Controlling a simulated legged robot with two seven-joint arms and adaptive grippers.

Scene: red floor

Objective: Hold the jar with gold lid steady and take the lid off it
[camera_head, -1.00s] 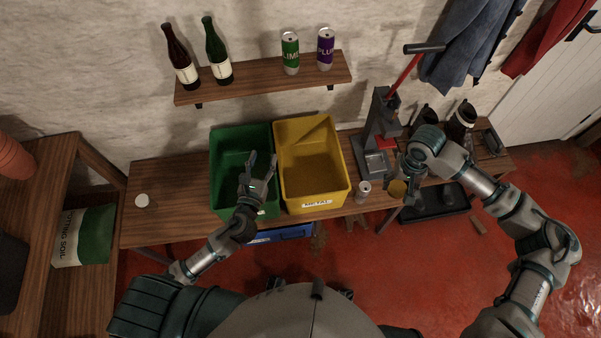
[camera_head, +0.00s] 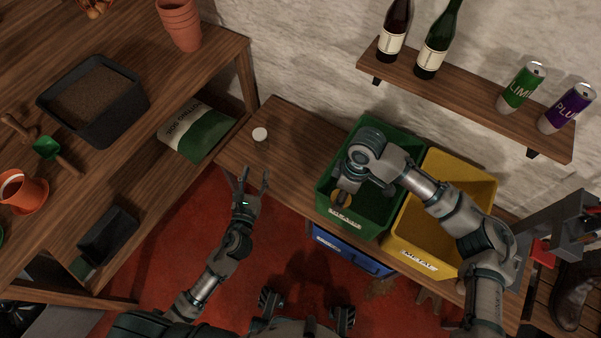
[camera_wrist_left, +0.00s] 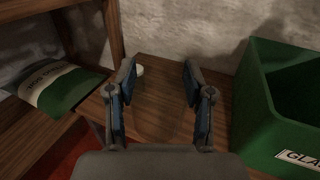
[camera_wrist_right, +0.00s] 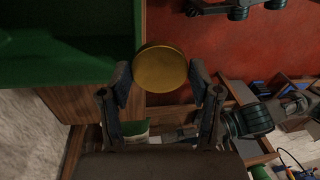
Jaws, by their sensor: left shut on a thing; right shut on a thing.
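The round gold lid (camera_wrist_right: 160,68) faces the camera between the fingertips of my right gripper (camera_wrist_right: 160,82). It also shows in the head view (camera_head: 342,200), over the front left of the green bin.
The green bin (camera_head: 325,190) and yellow bin (camera_head: 485,190) stand on the bench. A small white round thing (camera_head: 260,135) lies on its left part, where the top is otherwise clear. A blue bin (camera_head: 350,255) is below. A shelf (camera_head: 470,85) holds bottles and cans.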

